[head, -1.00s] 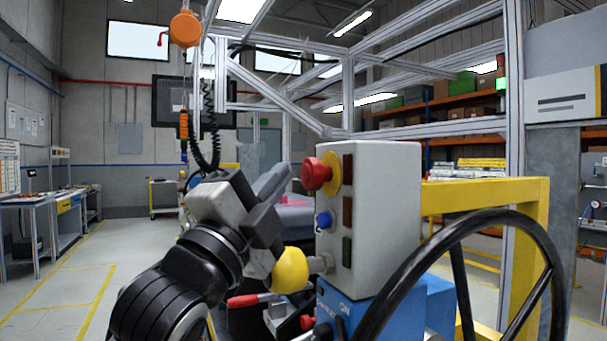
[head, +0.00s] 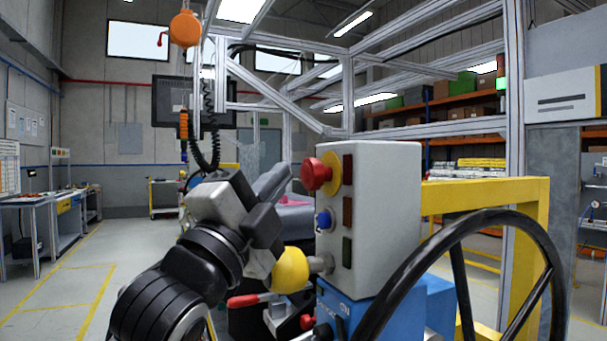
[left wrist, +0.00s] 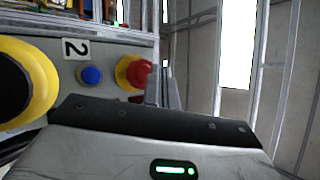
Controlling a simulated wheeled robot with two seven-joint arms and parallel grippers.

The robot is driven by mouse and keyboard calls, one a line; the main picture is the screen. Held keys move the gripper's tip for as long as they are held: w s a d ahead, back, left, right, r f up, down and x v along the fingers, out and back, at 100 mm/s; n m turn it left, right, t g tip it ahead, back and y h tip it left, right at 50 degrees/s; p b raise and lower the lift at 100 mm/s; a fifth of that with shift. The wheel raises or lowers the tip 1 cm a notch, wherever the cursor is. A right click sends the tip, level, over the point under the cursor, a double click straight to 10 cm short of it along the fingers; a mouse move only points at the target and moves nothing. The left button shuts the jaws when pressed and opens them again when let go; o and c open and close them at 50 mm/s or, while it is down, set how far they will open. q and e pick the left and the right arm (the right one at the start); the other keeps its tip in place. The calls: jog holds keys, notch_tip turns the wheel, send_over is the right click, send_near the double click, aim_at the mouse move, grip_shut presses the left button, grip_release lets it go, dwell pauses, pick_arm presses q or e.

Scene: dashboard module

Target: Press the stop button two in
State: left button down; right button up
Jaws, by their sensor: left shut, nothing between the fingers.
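The stop button is a red mushroom head (head: 317,173) on a yellow disc, high on the front face of a grey control box (head: 385,215). It also shows in the left wrist view (left wrist: 139,73), where a label "2" (left wrist: 76,48) is on the same panel. My left gripper (head: 284,170) is shut and empty. Its fingertips are just left of the red button in the head view, with a small gap. In the left wrist view the fingers (left wrist: 164,72) stand close to the right of the button. I cannot tell the exact depth between them. My right gripper is not seen.
Below the red button sits a blue button (head: 323,220), and lower a yellow knob (head: 290,270) on a grey stem, close to my left wrist. A black steering wheel (head: 376,318) and a yellow frame (head: 530,235) stand at the right.

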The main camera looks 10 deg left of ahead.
pick_arm(q)
jog(key=shift+w+d, duration=0.25)
jog(key=shift+d, duration=0.1)
jog(key=shift+w+d, duration=0.2)
jog(key=shift+d, duration=0.1)
dwell(0.8)
jog(key=shift+p, duration=0.3)
jog(key=shift+s+a, duration=0.45)
jog(key=shift+a, duration=0.2)
jog(key=shift+a, duration=0.1)
jog(key=s+a, duration=0.1)
jog(key=a, duration=0.1)
jog(key=s+a, duration=0.1)
jog(key=a, duration=0.1)
jog(key=shift+s+p, duration=0.4)
